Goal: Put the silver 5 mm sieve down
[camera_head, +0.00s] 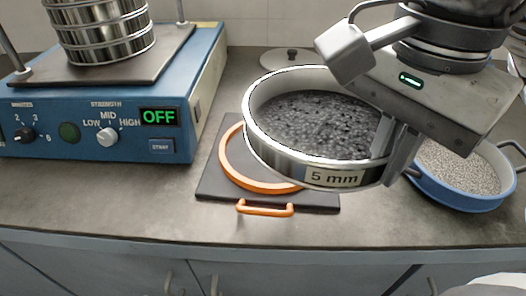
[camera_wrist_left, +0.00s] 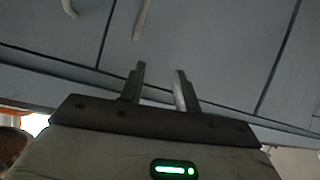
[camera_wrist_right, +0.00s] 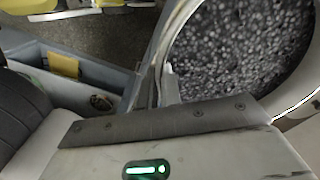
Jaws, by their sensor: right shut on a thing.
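The silver 5 mm sieve (camera_head: 262,143) is a round metal ring with a "5 mm" label, and dark grey grains lie in it. My right gripper (camera_head: 392,150) is shut on its right wall and holds it above the dark mat with the orange ring (camera_head: 236,170). In the right wrist view the sieve (camera_wrist_right: 192,20) fills the upper right, with its wall at the fingers (camera_wrist_right: 168,85). My left gripper (camera_wrist_left: 158,85) is open and empty in the left wrist view, facing the grey cabinet fronts. It does not show in the head view.
The blue shaker (camera_head: 60,135) stands at the left, its display reading OFF, with a stack of silver sieves (camera_head: 100,35) on top. A blue pan of pale grains (camera_head: 455,192) stands at the right. A grey lid (camera_head: 292,58) lies behind. The counter's front strip is clear.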

